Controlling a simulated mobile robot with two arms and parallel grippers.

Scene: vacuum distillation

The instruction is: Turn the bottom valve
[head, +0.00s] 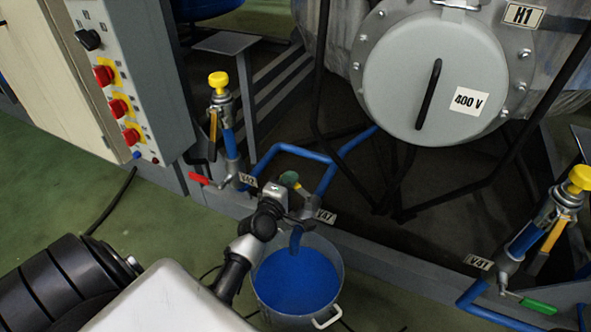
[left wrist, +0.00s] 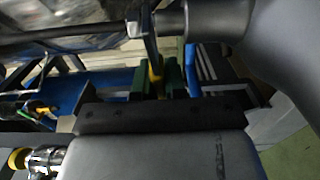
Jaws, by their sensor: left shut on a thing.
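The bottom valve (head: 304,207), beside a tag reading V47, sits on the blue pipe below the grey round vessel end, with its spout over a pail. My left gripper (head: 289,184) is at this valve and partly covers it in the head view. In the left wrist view, the green fingers of my left gripper (left wrist: 158,80) are closed around a small yellow part, apparently the valve's handle (left wrist: 156,75). The handle's exact angle is hidden by the gripper. My right gripper is in neither view.
A pail (head: 268,301) with blue contents stands under the spout. A valve with a red lever (head: 199,179) is to the left, and one with a green lever (head: 538,306) to the right. The control box (head: 125,75) stands at upper left. Green floor is free at left.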

